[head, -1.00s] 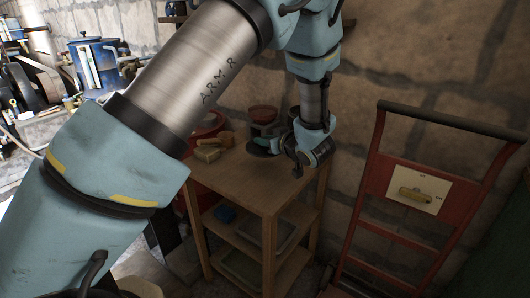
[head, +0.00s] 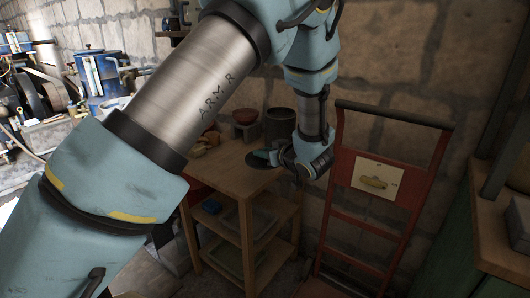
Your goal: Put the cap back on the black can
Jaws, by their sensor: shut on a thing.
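A dark open-topped can (head: 280,128), which I take to be the black can, stands upright at the back of the small wooden table, just left of my wrist. My gripper (head: 284,158) is in front of the can and above the table's right part. It is shut on a dark green disc-like thing (head: 261,159), apparently the cap, which sticks out to the left of the jaws, apart from the can. The fingers are small and dark, so the exact hold is hard to see. My arm hides part of the table's left side.
A reddish pot (head: 245,115) stands left of the can on the wooden table (head: 228,170). Small yellowish items (head: 205,140) lie at the table's left. A red hand truck (head: 378,190) leans by the wall at the right. A workbench (head: 505,230) is at the far right.

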